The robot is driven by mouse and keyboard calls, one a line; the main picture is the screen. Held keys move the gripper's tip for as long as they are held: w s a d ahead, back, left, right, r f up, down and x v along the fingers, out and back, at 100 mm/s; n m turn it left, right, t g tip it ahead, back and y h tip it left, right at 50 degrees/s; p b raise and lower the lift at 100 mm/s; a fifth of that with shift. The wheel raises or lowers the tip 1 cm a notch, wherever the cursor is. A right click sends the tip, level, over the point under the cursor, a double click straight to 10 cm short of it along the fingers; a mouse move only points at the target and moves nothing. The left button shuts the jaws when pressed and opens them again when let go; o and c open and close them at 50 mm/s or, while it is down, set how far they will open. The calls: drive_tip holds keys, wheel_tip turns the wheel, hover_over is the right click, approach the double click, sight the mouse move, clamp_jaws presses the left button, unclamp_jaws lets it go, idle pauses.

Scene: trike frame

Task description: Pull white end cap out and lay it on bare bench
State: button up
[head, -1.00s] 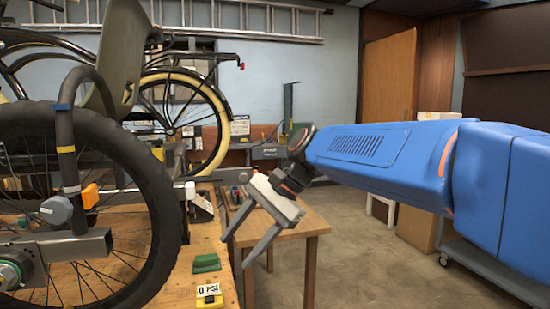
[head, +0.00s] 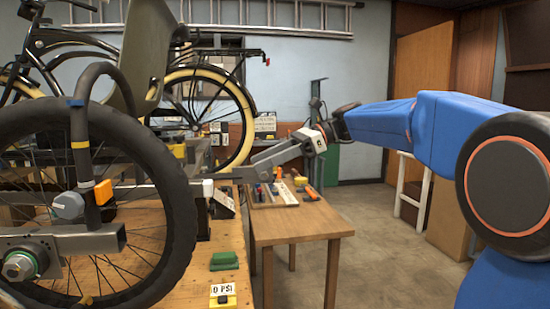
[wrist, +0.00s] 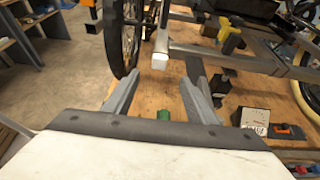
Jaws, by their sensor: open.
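The white end cap (wrist: 160,62) sits on the end of a grey square tube (wrist: 183,48) of the trike frame, above the wooden bench (wrist: 148,95). In the head view, the cap (head: 207,187) shows small and pale beside the wheel. My gripper (wrist: 162,77) is open and empty. In the wrist view, its two grey fingers point at the cap, which appears between and just beyond the tips. In the head view, my gripper (head: 240,169) comes in from the right. I cannot tell the exact gap to the cap.
A black wheel (head: 185,165) stands close on the left. A small table (head: 300,222) with tools stands to the right. Bare bench shows around the green block.

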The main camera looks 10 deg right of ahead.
sight(212, 181)
drive_tip(key=x, duration=1.4)
drive_tip(key=shift+a+f, duration=0.25)
drive_tip(key=shift+a, duration=0.1)
drive_tip(key=c, duration=1.1)
drive_tip(key=shift+c, duration=0.2)
drive_tip(key=shift+d, duration=0.15)
drive_tip(key=shift+s+d, duration=0.1)
drive_tip(key=shift+d, duration=2.3)
